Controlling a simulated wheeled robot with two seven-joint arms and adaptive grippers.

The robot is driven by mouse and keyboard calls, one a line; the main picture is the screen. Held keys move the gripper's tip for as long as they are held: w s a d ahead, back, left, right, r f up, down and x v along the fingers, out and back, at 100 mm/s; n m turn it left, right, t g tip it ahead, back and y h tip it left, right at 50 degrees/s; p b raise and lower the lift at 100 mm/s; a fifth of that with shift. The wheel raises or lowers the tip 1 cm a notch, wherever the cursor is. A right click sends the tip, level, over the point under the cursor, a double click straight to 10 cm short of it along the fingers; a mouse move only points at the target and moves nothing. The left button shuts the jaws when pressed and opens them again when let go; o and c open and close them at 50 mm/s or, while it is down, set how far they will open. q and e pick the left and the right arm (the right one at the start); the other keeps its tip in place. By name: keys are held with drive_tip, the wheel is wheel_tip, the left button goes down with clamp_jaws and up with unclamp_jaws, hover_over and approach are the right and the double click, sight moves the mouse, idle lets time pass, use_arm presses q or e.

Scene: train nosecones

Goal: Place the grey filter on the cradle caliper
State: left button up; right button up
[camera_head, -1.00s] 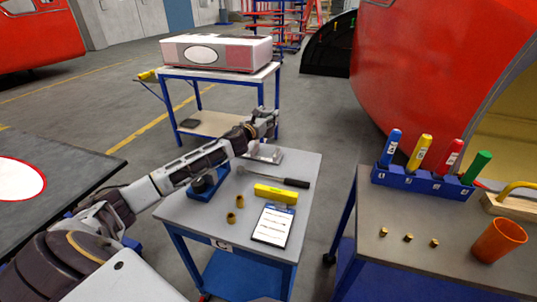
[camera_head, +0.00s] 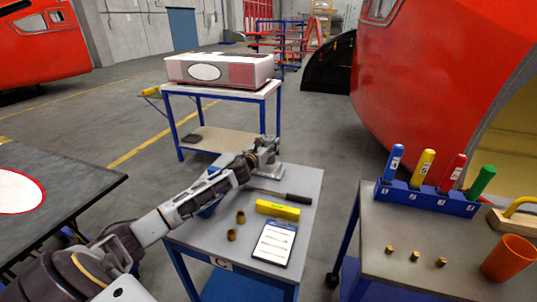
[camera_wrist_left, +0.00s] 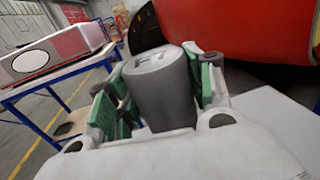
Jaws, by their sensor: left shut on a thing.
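The grey filter (camera_wrist_left: 160,88) is a grey cylinder in the left wrist view, between the green pads of my left gripper (camera_wrist_left: 155,95). The gripper is shut on it. In the head view my left gripper (camera_head: 266,147) is over the far edge of the small middle table, and the filter cannot be made out there. A pale metal piece (camera_head: 268,172) stands on the table just below the gripper. It may be the cradle caliper, but I cannot tell for sure. A blue base (camera_head: 208,211) is mostly hidden behind my left arm. My right gripper is not in view.
The middle table (camera_head: 200,240) holds a dark-handled tool (camera_head: 298,198), a yellow block (camera_head: 277,209), two brass fittings (camera_head: 240,217) and a clipboard (camera_head: 273,243). A right-hand table (camera_head: 400,240) carries coloured handles and an orange cup (camera_head: 508,258). A cart with a white-red box (camera_head: 220,70) stands behind.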

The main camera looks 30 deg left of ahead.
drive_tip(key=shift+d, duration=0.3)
